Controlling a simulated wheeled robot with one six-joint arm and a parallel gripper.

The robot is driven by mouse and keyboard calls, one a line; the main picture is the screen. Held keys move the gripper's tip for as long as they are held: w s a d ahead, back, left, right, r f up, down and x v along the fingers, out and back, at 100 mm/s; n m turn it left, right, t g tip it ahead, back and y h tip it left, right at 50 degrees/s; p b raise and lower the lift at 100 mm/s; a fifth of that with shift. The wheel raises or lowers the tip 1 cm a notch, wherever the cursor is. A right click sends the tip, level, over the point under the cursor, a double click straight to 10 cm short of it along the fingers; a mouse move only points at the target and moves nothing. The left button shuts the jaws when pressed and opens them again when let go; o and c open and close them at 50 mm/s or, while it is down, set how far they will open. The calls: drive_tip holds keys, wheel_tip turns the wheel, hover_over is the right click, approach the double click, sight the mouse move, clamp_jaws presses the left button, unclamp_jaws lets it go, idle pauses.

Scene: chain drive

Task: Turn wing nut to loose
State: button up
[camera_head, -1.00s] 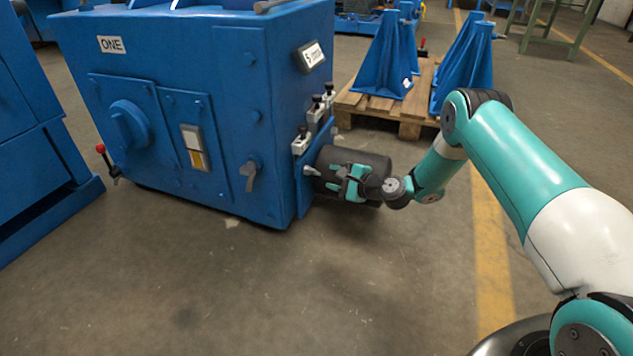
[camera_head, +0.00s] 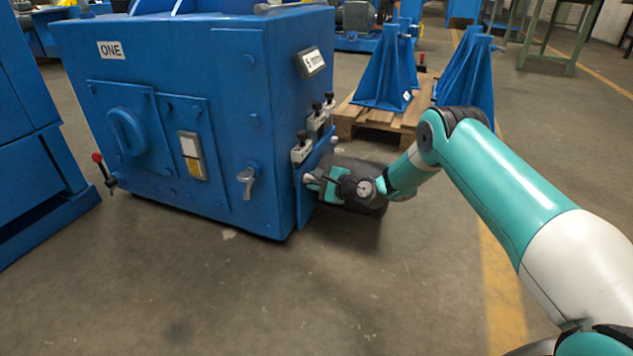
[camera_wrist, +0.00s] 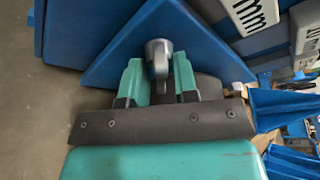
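The wing nut (camera_wrist: 158,50) is a grey metal piece in front of a blue plate in the wrist view. In the head view it is small and pale at the plate's lower right (camera_head: 309,180), partly hidden by my gripper. My gripper (camera_head: 318,183) has teal fingers and is close up to the nut. In the wrist view my gripper (camera_wrist: 158,66) has one finger on each side of the nut. The fingers stand apart, with narrow gaps beside the nut. Whether either finger touches it is hard to tell.
The blue machine cabinet (camera_head: 190,60) carries several silver-and-black clamps (camera_head: 301,150) above the nut. Blue stands (camera_head: 385,75) rest on a wooden pallet (camera_head: 360,118) farther back. The floor in front is clear.

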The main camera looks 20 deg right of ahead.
drive_tip(key=shift+n, duration=0.3)
drive_tip(key=shift+s+f+n+t, duration=0.15)
drive_tip(key=shift+n+t, duration=0.5)
drive_tip(key=shift+n, duration=0.55)
drive_tip(key=shift+w+f+n+t, duration=0.1)
drive_tip(key=shift+n+t, duration=0.55)
drive_tip(key=shift+n, duration=0.55)
drive_tip(key=o, duration=0.7)
